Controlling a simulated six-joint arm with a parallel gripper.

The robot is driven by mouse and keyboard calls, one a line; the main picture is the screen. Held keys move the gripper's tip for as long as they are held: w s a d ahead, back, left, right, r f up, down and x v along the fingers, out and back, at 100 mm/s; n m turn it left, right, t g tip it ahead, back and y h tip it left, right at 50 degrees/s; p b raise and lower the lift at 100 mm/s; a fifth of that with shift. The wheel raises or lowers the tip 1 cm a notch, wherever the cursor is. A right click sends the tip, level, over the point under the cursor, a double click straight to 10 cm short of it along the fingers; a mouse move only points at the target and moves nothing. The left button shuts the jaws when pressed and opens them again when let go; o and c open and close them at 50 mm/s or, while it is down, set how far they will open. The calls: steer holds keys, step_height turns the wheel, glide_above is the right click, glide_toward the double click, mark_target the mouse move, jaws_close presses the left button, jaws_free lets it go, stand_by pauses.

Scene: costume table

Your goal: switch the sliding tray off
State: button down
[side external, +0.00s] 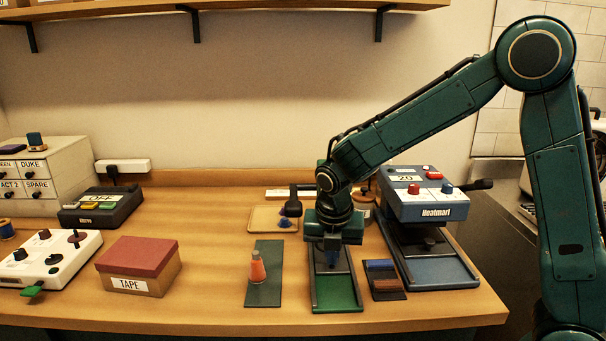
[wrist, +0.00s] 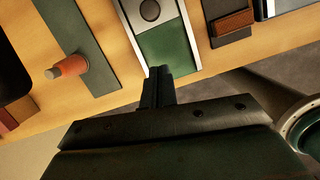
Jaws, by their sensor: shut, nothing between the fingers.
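A narrow, long tray (side external: 337,294) with a raised rim and a green panel at its near end lies at the front middle of the table. In the wrist view the tray (wrist: 168,48) shows a pale plate with a dark round knob (wrist: 149,10) beyond the green panel. My gripper (side external: 331,263) is shut and empty, pointing down over the tray. In the wrist view its fingertips (wrist: 160,72) overlap the near end of the green panel. I cannot tell whether they touch it. My wrist hides the tray's far end in the side view.
A heat press (side external: 425,208) with a blue base (side external: 440,272) stands close right of the tray. A TAPE box (side external: 138,266) stands farther left.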

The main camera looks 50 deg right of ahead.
mark_target(331, 272)
steer(key=x, duration=0.4)
steer(key=shift+f, duration=0.1)
steer(key=shift+w+d+f, duration=0.2)
steer(key=shift+w+d, duration=0.2)
steer(key=shift+d, duration=0.15)
steer(key=shift+w+d+f, duration=0.15)
steer(key=shift+w+d, duration=0.25)
steer(key=shift+d, duration=0.15)
steer(key=shift+w+d+f, duration=0.1)
steer(key=shift+w+d, duration=0.3)
steer(key=shift+d, duration=0.1)
steer(key=shift+w+d, duration=1.35)
steer(key=shift+d, duration=0.15)
